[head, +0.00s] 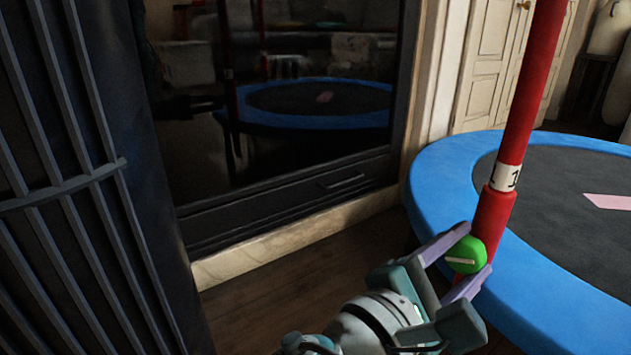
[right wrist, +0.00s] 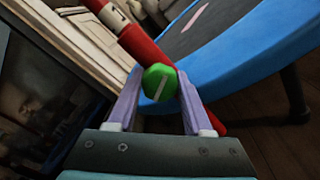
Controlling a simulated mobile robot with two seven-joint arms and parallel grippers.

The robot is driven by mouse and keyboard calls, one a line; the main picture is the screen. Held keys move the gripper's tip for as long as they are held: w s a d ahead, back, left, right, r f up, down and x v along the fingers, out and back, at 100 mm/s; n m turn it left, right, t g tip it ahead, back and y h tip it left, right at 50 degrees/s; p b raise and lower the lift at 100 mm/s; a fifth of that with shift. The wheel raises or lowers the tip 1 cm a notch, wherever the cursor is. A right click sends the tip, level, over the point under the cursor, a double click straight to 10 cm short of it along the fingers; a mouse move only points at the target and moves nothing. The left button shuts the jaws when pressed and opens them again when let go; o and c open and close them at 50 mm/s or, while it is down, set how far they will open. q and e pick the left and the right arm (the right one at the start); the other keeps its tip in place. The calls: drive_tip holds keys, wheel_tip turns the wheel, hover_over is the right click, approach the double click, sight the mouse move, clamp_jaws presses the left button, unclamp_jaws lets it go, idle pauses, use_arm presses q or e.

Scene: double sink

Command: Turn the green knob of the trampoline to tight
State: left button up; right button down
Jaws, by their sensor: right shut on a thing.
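The green knob (head: 466,255) sits on the lower part of the red pole (head: 492,215) of the trampoline. A pale line runs across its face. In the head view the line lies close to level; the knob also shows in the right wrist view (right wrist: 159,83). My right gripper (head: 467,262) has its purple fingers on both sides of the knob and is shut on it. In the right wrist view the gripper (right wrist: 158,92) has the knob between its fingertips. The trampoline has a blue padded rim (head: 435,170) and a dark mat (head: 560,190). My left gripper is not in view.
A white label with a number (head: 505,177) wraps the pole above the knob. A pink sheet (head: 608,201) lies on the mat. A dark barred panel (head: 75,190) stands at left. A dark glass front (head: 290,90) reflects the trampoline. Wooden floor (head: 300,270) shows between them.

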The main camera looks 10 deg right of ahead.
drive_tip(key=m, duration=0.3)
drive_tip(key=shift+m, duration=1.1)
drive_tip(key=shift+c, duration=1.5)
unclamp_jaws()
drive_tip(key=shift+d, duration=0.1)
